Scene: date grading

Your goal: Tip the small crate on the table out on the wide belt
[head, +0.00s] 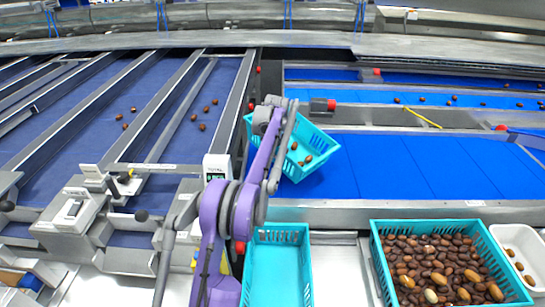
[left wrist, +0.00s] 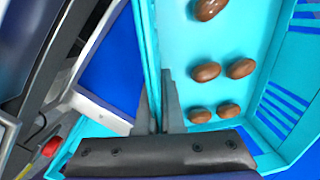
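The small teal crate (head: 318,152) is in the air over the left end of the wide blue belt (head: 400,165), tilted, with a few brown dates (head: 305,160) in it. My left gripper (head: 278,112) is shut on the crate's wall in the head view. In the left wrist view my left gripper's fingers (left wrist: 160,112) pinch the crate's teal wall (left wrist: 151,45), and several dates (left wrist: 207,72) lie on the crate's floor beside them. My right gripper is not in view.
An empty teal crate (head: 308,268) stands on the table in front. A teal crate (head: 378,262) full of dates and a white tray (head: 536,285) stand at the right. Metal rails (head: 440,212) edge the belt. Sorting lanes (head: 70,130) with scattered dates lie left.

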